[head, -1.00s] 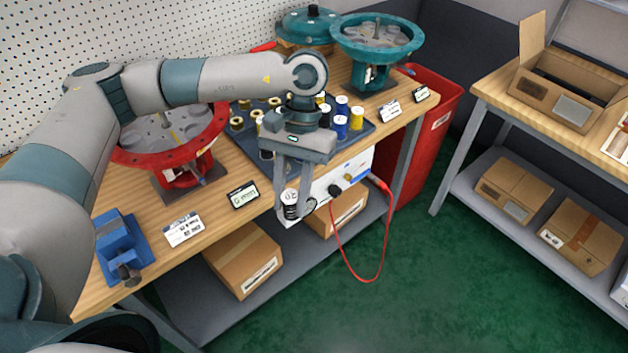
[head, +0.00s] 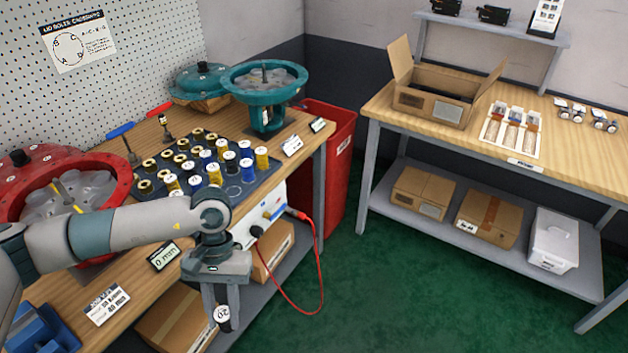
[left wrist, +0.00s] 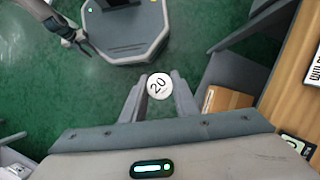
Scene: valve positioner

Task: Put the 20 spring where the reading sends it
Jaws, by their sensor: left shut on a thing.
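The 20 spring (head: 222,316), a small cylinder with a white top marked 20, is between the fingers of my left gripper (head: 220,302), which is shut on it. It is held in the air beyond the bench's front edge. In the left wrist view the white top of the 20 spring (left wrist: 159,86) faces the camera. A small display (head: 164,256) on the bench seems to read 0 mm. A red round housing (head: 118,170) and a teal one (head: 262,92) stand on the bench. My right gripper (left wrist: 76,42) shows small at the top left of the wrist view.
A dark tray (head: 262,180) holds several blue, yellow and black spools. A white label card (head: 107,303) and a blue vise (head: 40,335) are at the near left. A red bin (head: 325,165) stands past the bench. An open carton (head: 432,105) is on the right bench.

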